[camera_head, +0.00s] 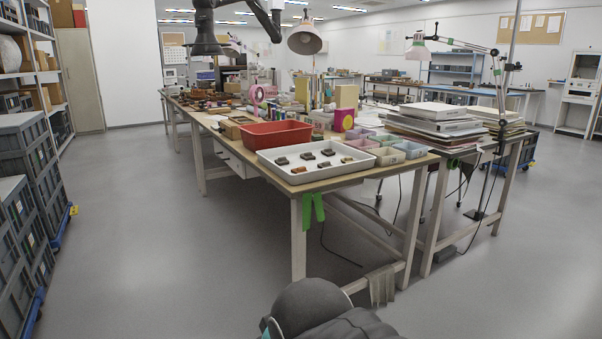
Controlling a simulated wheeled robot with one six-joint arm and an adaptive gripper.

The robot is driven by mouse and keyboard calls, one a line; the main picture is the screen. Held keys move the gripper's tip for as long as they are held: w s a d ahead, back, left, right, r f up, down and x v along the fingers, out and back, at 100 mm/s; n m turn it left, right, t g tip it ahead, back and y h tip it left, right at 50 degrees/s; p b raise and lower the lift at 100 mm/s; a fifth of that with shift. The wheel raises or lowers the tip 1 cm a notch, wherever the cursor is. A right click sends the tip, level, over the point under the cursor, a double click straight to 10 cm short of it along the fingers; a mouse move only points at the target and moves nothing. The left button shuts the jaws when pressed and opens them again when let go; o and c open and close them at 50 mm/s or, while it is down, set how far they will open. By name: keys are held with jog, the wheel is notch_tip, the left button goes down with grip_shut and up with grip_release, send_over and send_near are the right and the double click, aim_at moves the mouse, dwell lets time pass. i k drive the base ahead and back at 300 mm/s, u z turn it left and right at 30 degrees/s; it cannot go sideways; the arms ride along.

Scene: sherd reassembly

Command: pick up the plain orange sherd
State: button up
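A white tray (262,157) lies on the near end of the long wooden table. Several small sherds lie apart on its floor. Three dark ones lie along the back: a left one (282,161), a middle one (308,156) and a right one (328,152). In front are a brownish-orange one (298,170), a brown one (324,165) and a tan one (347,160). They are too small to tell which is the plain orange sherd. A dark rounded part of my arm shows at the bottom.
A red bin (275,134) stands behind the tray, with small pastel bins (388,156) to its right. Green strips (314,208) and a grey cloth (381,286) hang at the table's front. Grey crates (25,160) stand at left. The floor (160,240) between is clear.

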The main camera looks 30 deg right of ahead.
aim_at(300, 169)
jog(key=k, duration=0.6)
jog(key=u, duration=0.15)
jog(key=i, duration=1.6)
jog(key=z, duration=0.8)
